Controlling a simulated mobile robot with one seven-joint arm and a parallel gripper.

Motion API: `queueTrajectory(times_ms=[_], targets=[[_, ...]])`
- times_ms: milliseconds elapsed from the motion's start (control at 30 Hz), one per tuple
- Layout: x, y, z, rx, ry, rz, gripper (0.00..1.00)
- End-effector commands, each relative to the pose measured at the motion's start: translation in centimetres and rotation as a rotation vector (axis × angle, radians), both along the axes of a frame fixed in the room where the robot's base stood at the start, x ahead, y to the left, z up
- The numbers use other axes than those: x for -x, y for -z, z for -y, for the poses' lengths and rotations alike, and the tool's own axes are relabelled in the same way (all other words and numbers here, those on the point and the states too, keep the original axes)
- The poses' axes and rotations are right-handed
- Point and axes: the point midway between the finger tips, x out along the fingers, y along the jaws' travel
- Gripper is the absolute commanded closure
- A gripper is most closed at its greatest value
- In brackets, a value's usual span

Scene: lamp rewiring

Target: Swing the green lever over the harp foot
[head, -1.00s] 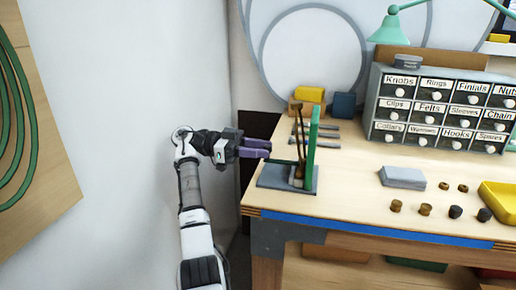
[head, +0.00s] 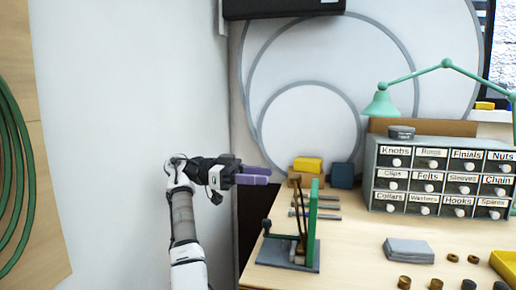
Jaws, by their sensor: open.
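My gripper (head: 269,175), with purple fingers, is open and empty. In the picture it is left of the bar, about level with its top, and apart from it.
Several grey flat tools (head: 328,208) lie behind the fixture. Yellow (head: 308,164) and blue (head: 342,175) blocks stand farther back. A labelled drawer cabinet (head: 440,178) and a grey block (head: 408,250) are to the right. A white wall (head: 120,130) is on the left.

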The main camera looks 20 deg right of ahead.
Motion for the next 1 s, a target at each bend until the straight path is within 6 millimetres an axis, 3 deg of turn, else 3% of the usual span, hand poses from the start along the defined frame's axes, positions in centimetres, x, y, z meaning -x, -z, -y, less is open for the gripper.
queueTrajectory(times_ms=[100,333,1000], targets=[[0.0,-3.0,0.0,0.0,0.001,0.001,0.55],[0.0,-6.5,0.0,0.0,0.001,-0.001,0.55],[0.0,-7.9,0.0,-0.001,0.001,0.0,0.55]])
